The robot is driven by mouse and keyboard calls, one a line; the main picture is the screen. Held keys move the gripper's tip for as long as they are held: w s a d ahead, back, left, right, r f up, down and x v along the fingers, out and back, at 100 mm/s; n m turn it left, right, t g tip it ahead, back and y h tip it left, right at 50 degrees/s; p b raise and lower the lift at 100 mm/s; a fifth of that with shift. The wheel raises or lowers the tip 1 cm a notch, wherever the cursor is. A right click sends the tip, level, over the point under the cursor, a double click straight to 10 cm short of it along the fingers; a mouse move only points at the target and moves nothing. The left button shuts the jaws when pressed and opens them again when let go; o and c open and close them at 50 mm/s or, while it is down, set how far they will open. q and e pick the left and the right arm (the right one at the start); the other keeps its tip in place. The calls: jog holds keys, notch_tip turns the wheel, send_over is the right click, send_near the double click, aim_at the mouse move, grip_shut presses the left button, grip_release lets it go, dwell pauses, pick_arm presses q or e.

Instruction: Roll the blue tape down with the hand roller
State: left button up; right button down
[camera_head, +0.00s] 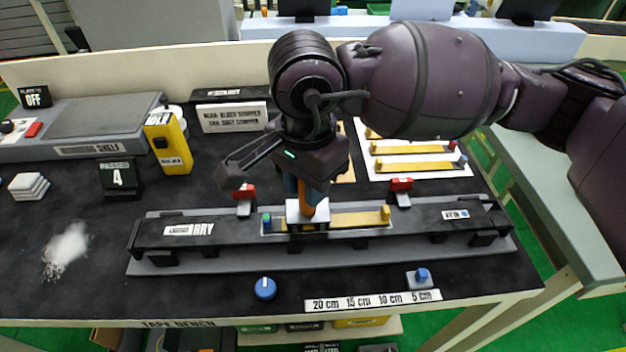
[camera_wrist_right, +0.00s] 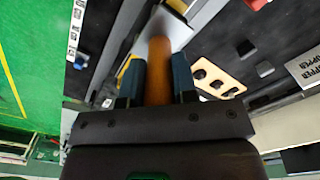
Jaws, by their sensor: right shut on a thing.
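My right gripper (camera_head: 312,190) is shut on the orange handle of the hand roller (camera_head: 307,208). In the right wrist view the handle (camera_wrist_right: 159,70) stands between the two blue fingers (camera_wrist_right: 157,80). The roller's pale head is down at a yellow strip (camera_head: 355,220) in the long dark jig (camera_head: 235,232); I cannot tell whether it touches. The strip has a green and blue peg (camera_head: 267,223) at its left end and a yellow peg (camera_head: 385,212) at its right. I cannot make out blue tape on the strip; the head hides part of it. My left gripper is out of view.
Red clamps (camera_head: 245,192) (camera_head: 401,185) stand behind the jig. A blue knob (camera_head: 265,289) and a centimetre scale (camera_head: 372,300) lie in front. A white tray (camera_head: 420,172) with yellow strips is behind right. A yellow box (camera_head: 167,140) stands behind left. White powder (camera_head: 66,246) lies at left.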

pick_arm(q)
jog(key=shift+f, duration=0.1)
pick_arm(e)
jog(key=shift+a+f, duration=0.2)
jog(key=shift+f, duration=0.05)
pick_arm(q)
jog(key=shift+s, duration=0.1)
pick_arm(e)
jog(key=shift+a, duration=0.5)
jog(key=shift+w+r, duration=0.1)
jog(key=shift+r, duration=0.8)
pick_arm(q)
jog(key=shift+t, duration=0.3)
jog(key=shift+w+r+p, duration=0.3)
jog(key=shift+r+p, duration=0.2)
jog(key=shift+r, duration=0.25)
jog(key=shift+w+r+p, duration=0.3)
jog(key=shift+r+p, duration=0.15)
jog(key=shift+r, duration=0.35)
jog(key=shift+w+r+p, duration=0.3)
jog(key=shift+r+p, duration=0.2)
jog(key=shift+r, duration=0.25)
pick_arm(e)
notch_tip(320, 180, up, 7)
jog(key=shift+f, duration=0.15)
